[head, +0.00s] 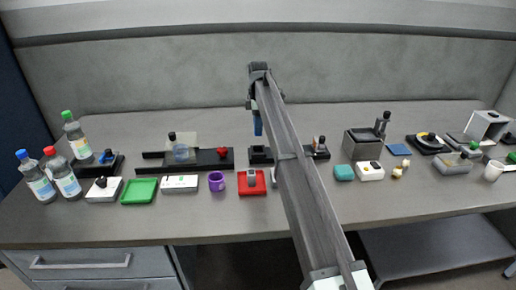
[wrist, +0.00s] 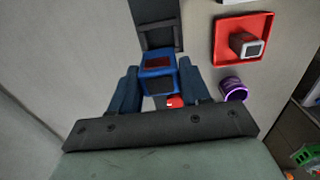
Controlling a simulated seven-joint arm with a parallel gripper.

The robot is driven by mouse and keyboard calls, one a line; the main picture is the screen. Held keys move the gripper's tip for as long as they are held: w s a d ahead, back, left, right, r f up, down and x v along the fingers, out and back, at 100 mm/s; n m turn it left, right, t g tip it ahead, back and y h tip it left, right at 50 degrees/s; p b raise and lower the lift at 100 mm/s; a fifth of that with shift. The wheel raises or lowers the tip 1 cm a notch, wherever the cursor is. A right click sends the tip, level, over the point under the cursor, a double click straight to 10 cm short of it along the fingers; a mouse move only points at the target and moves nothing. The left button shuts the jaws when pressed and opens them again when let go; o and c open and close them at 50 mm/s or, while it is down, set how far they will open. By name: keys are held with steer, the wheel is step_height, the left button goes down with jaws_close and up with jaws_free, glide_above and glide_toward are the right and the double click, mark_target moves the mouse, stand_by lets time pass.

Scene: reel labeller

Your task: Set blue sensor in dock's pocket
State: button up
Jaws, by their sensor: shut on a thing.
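My gripper (wrist: 158,85) is shut on the blue sensor (wrist: 158,66), a blue block with dark reddish panels, held between its two blue-grey fingers. In the head view my gripper (head: 257,108) hangs above the bench, with a blue strip below it. A dark grey frame-like piece, apparently the dock (wrist: 158,22), lies just beyond the sensor in the wrist view. In the head view a black piece, likely the same dock (head: 260,155), sits below my gripper, partly behind my arm. I cannot make out the pocket clearly, nor whether the sensor touches the dock.
A red tray (head: 252,190) holding a grey block (head: 252,176) lies in front of the dock. A purple mug (head: 216,181) stands left of it. A black base with a red knob (head: 222,152) is further left. The bench behind the dock is clear.

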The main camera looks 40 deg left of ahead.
step_height(320, 180, down, 9)
steer(key=shift+f, duration=0.1)
stand_by(0.4)
steer(key=shift+f, duration=0.1)
steer(key=o, duration=1.1)
steer(key=shift+c, duration=0.2)
step_height(320, 180, up, 12)
steer(key=shift+r, duration=0.2)
